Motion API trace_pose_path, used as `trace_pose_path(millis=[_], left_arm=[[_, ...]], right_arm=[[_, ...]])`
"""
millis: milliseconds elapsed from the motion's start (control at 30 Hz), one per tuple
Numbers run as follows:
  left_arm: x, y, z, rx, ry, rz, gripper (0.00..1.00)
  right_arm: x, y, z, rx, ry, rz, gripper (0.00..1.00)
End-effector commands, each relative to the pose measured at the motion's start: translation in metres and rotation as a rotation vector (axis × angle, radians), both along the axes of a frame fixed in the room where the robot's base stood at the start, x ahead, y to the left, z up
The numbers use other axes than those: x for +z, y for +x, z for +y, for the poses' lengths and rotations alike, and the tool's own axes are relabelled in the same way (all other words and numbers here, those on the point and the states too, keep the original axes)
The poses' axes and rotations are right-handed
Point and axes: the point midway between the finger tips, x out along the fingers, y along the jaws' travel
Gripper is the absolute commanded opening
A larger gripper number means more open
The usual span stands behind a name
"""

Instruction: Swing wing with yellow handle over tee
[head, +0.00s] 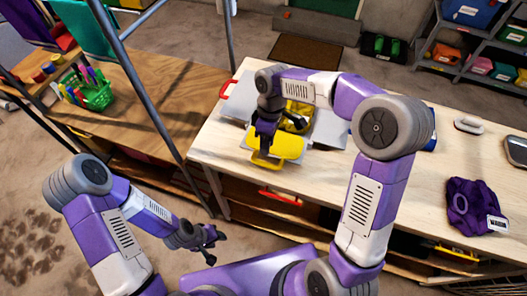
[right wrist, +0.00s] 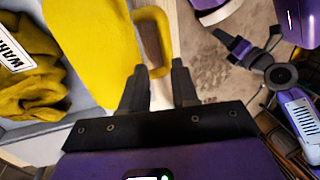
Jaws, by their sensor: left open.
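The folding board's front wing is a yellow panel (head: 288,147) lying flat toward the table's front edge. Its yellow handle (head: 262,164) sticks out at the front; the handle shows as a loop in the right wrist view (right wrist: 165,45). The yellow tee (head: 298,122) lies bunched in the board's middle, partly hidden by my right arm; its label shows in the right wrist view (right wrist: 16,55). My right gripper (head: 266,147) is over the wing's left part, with its fingers apart at the handle; contact is unclear. My left gripper (head: 217,238) is open and empty in front of the table.
Grey side wings flank the board, with a red handle (head: 225,90) at left. A purple garment (head: 472,203) lies on the table's right side, near a white-handled item (head: 469,126). A metal post (head: 150,105) stands left of the table. A green basket (head: 91,94) sits on the left bench.

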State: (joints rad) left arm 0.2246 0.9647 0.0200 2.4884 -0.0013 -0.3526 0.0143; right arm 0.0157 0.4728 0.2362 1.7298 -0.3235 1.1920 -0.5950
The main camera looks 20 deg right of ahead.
Motion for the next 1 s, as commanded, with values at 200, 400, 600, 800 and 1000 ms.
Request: trace_pose_path(millis=[200,400,600,800,1000], left_arm=[[-0.011,-0.002,0.000,-0.001,-0.001,0.004,0.43],[-0.016,-0.001,0.000,-0.001,0.000,0.002,0.43],[-0.016,-0.001,0.000,-0.001,-0.001,0.003,0.43],[-0.016,-0.001,0.000,-0.001,-0.001,0.003,0.43],[-0.016,-0.001,0.000,-0.001,-0.001,0.003,0.43]], right_arm=[[-0.038,-0.008,0.004,0.000,0.000,0.004,0.29],[-0.058,-0.011,0.006,-0.003,0.001,0.001,0.29],[-0.062,-0.012,0.007,-0.003,0.001,0.001,0.29],[-0.062,-0.012,0.007,-0.003,0.001,0.001,0.20],[-0.062,-0.012,0.007,-0.003,0.001,0.001,0.00]])
